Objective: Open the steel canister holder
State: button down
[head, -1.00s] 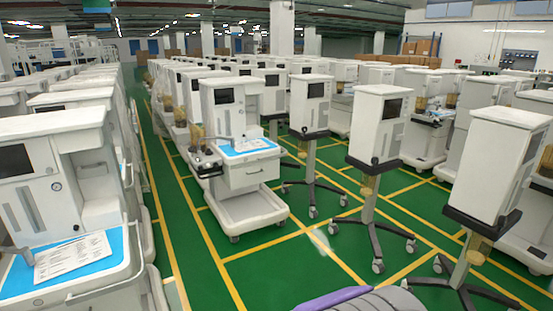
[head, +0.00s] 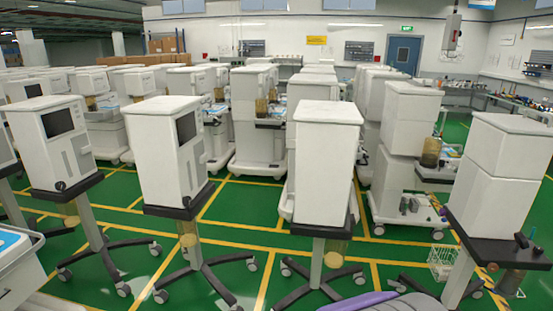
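I cannot pick out a steel canister holder for certain. Amber canisters hang under several white carts: one under the second cart from the left (head: 188,236), one under the middle cart (head: 333,252) and one on a cart at the right (head: 430,152). A dark grey cylinder (head: 511,283) with a small triangle mark stands low beside the rightmost cart; whether it is steel or a holder is too small to tell. My gripper is not in view. Only a purple and grey part of my own body shows at the bottom edge.
White carts on wheeled legs stand in a row close ahead, such as the middle cart (head: 325,150) and the rightmost cart (head: 500,175). A wire basket (head: 442,264) hangs by the rightmost cart. Green floor (head: 225,270) shows between the splayed legs. A blue door (head: 403,54) is at the back.

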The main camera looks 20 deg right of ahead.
aim_at(496, 289)
jog(key=i+z, duration=0.35)
jog(key=z, duration=0.15)
jog(key=i+z, duration=0.35)
jog(key=z, duration=0.15)
jog(key=i+j+z, duration=0.2)
jog(key=z, duration=0.3)
jog(key=i+j+z, duration=0.35)
jog(key=z, duration=0.15)
jog(key=i+j+z, duration=0.55)
jog(key=z, duration=0.2)
jog(key=i+j+z, duration=0.2)
jog(key=j+z, duration=0.15)
jog(key=j, duration=0.1)
